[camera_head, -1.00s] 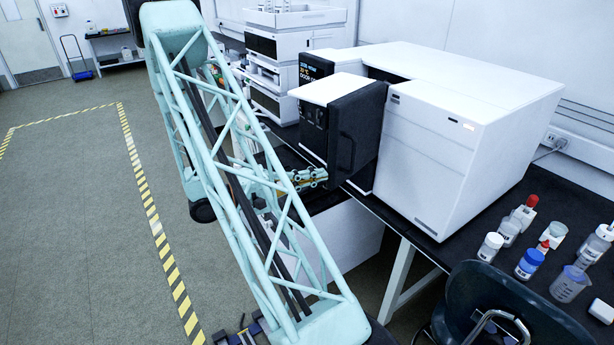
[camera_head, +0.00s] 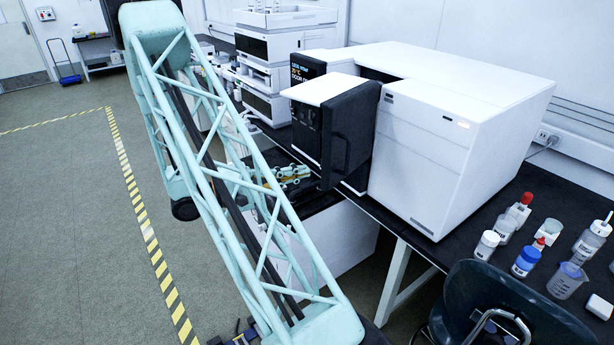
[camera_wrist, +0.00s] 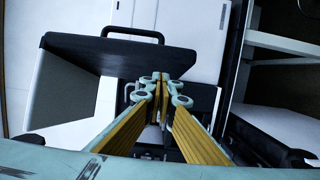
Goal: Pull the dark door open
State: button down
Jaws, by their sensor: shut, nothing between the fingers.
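The dark door (camera_head: 351,130) is a thick black panel with a black bar handle on its right-hand face. It stands out at an angle from the front of the white instrument, beside a white-topped part (camera_head: 325,89). In the wrist view, the door (camera_wrist: 170,58) crosses the upper left, its handle (camera_wrist: 130,33) beyond it. My gripper (camera_wrist: 160,78) is shut and empty, its tips overlapping the door's near edge in the picture. I cannot tell whether they touch it. In the head view, my gripper (camera_head: 305,174) is low and left of the door, partly hidden by my arm.
The large white housing (camera_head: 460,130) stands right of the door on the black bench (camera_head: 490,220). Bottles and a beaker (camera_head: 568,280) stand at the right. A dark chair (camera_head: 510,305) is at the front. Stacked white modules (camera_head: 272,70) stand behind. Open floor lies left.

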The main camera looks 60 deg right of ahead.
jog(key=w+a+p, duration=0.1)
jog(key=w+a, duration=0.3)
jog(key=a, duration=0.4)
jog(key=shift+w+a, duration=0.15)
jog(key=shift+a, duration=0.15)
jog(key=shift+r, duration=0.1)
dwell(0.7)
jog(key=s+a+r+n+t+y, duration=0.2)
jog(key=a+r, duration=0.5)
jog(key=a, duration=0.7)
jog(key=s+a+r+n+t+y, duration=0.3)
jog(key=s+a+r+t+y, duration=0.2)
jog(key=a, duration=1)
jog(key=s+a+r+n+t+y, duration=0.3)
jog(key=a+r+t+y, duration=0.3)
jog(key=a, duration=0.8)
jog(key=shift+s+a+r+t, duration=0.4)
jog(key=shift+r+t, duration=1.1)
jog(key=shift+r, duration=1.1)
